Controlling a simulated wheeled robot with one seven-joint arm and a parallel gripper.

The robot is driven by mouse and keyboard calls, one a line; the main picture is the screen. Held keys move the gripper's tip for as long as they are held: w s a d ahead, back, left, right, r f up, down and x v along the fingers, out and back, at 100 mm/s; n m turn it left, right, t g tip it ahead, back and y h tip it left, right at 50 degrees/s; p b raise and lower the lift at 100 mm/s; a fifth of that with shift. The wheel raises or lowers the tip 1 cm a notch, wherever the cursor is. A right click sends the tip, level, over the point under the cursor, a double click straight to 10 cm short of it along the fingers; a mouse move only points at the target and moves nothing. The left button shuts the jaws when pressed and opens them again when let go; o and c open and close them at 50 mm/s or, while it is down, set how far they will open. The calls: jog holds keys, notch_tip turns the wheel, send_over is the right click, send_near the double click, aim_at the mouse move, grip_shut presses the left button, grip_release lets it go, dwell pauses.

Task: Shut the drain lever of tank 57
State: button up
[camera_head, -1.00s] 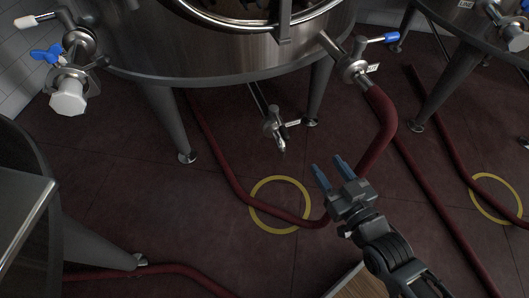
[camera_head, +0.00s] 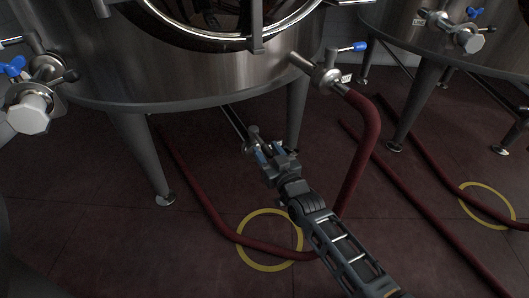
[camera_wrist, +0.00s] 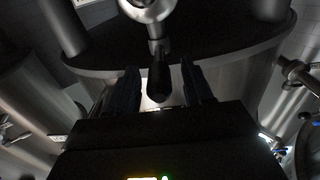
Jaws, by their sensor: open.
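A steel tank (camera_head: 190,75) stands on legs in the middle of the head view; I cannot read a number on it. Under it hangs a small metal drain valve (camera_head: 253,135) on a thin pipe. In the wrist view the valve body (camera_wrist: 148,8) is at the top, with a dark lever (camera_wrist: 159,80) pointing down from it. My gripper (camera_head: 268,153) is open, right at the valve. In the wrist view the lever lies between its two fingers (camera_wrist: 161,88), with gaps on both sides. In the head view my gripper hides the lever.
A side valve with a blue handle (camera_head: 346,48) feeds a red hose (camera_head: 362,150) that curves along the floor beside my arm. Tank legs (camera_head: 296,112) stand close to the drain valve. Another blue-handled valve (camera_head: 30,105) is at the left. A second tank (camera_head: 480,55) is at the right.

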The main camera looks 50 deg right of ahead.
jog(key=shift+x, duration=0.9)
jog(key=shift+c, duration=0.2)
grip_shut()
